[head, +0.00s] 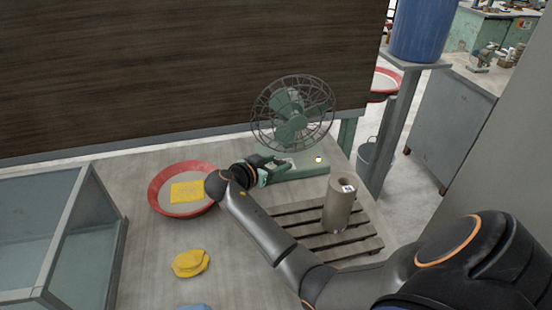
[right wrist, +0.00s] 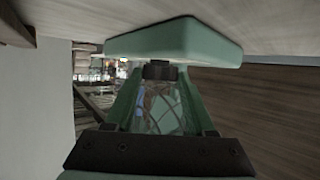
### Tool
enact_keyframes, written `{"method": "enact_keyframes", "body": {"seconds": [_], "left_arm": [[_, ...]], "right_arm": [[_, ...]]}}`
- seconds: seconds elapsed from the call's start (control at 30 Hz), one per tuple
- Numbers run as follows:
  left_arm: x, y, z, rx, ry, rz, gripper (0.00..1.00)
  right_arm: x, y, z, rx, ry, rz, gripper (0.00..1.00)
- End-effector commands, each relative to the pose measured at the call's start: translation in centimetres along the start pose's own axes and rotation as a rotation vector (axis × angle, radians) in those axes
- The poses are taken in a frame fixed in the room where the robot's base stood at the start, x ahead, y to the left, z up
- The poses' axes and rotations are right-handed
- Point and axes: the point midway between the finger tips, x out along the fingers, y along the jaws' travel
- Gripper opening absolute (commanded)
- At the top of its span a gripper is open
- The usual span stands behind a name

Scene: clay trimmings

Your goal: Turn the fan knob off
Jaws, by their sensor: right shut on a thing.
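The green desk fan (head: 291,118) with a round wire cage stands at the back of the table. Its base (head: 303,164) is a flat green block, which also shows in the right wrist view (right wrist: 175,40). My right gripper (head: 272,170) is at the base's left front side, shut on the fan knob. In the right wrist view the fingers converge on a small dark piece (right wrist: 160,71) against the base, seemingly the knob. The knob is hidden in the head view, and its setting cannot be read. My left gripper is out of view.
A red-rimmed bowl (head: 158,187) holding a yellow sponge-like piece (head: 187,191) stands left of my wrist. A yellow lump (head: 190,263) and a glass-sided case (head: 85,240) are at front left.

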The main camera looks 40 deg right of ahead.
Motion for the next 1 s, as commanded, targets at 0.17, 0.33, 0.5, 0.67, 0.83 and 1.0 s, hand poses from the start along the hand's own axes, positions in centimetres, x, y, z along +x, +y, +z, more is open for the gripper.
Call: {"method": "enact_keyframes", "body": {"seconds": [0.17,0.33,0.5,0.67,0.83,1.0], "left_arm": [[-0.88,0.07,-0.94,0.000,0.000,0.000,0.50],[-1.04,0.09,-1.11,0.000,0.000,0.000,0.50],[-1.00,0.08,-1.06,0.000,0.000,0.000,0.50],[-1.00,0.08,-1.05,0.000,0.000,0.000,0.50],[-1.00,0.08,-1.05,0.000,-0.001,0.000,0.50],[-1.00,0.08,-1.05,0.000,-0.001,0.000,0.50]], "right_arm": [[0.02,0.43,-0.21,-0.050,0.000,-0.115,0.00],[0.02,0.46,-0.15,-0.072,0.002,-0.172,0.00],[0.04,0.42,-0.13,-0.073,0.003,-0.176,0.00],[0.04,0.42,-0.15,-0.073,0.004,-0.175,0.58],[0.01,0.40,-0.12,-0.072,0.003,-0.175,0.77],[-0.01,0.39,-0.10,-0.072,0.002,-0.175,0.85]]}}
